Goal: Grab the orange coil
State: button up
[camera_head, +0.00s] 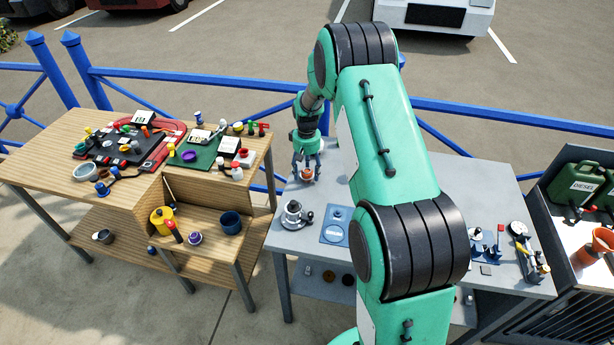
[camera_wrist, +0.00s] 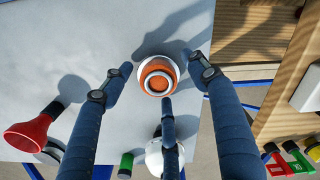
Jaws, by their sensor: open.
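The orange coil (camera_wrist: 149,83), a round orange piece with white rings, sits on the grey tabletop near the centre of the wrist view. In the head view, the orange coil (camera_head: 307,174) shows small between the fingers at the back left of the grey table. My gripper (camera_head: 306,167) is open and points down over it. In the wrist view, two blue fingers stand to its left and right with gaps, and a third finger comes up from below, close to its lower edge. I cannot tell whether that finger touches it.
The grey table (camera_head: 285,240) holds a metal flanged part (camera_head: 293,215) and a blue plate (camera_head: 338,226) in front of my gripper. A red funnel-shaped thing (camera_wrist: 30,132) is at left in the wrist view. The wooden table (camera_head: 55,165), with many small items, stands left across a gap.

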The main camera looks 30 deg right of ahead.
aim_at(307, 171)
dwell(0.4)
jog(key=c, duration=1.2)
jog(key=shift+o, duration=0.2)
jog(key=shift+r, duration=0.2)
jog(key=shift+r, duration=0.5)
jog(key=shift+s+a+r+p, duration=0.1)
jog(key=shift+s+r+p, duration=0.15)
jog(key=shift+r, duration=0.35)
jog(key=shift+s+a+r+p, duration=0.1)
jog(key=shift+r+p, duration=0.15)
jog(key=shift+r, duration=0.35)
jog(key=s+a, duration=0.1)
jog(key=s, duration=0.3)
jog(key=s+a+r+p, duration=0.1)
jog(key=s+a, duration=0.1)
jog(key=s, duration=0.3)
jog(key=s+a, duration=0.2)
jog(key=s, duration=0.3)
jog(key=shift+s+a+r+p, duration=0.1)
jog(key=shift+s+r+p, duration=0.1)
jog(key=shift+p, duration=0.2)
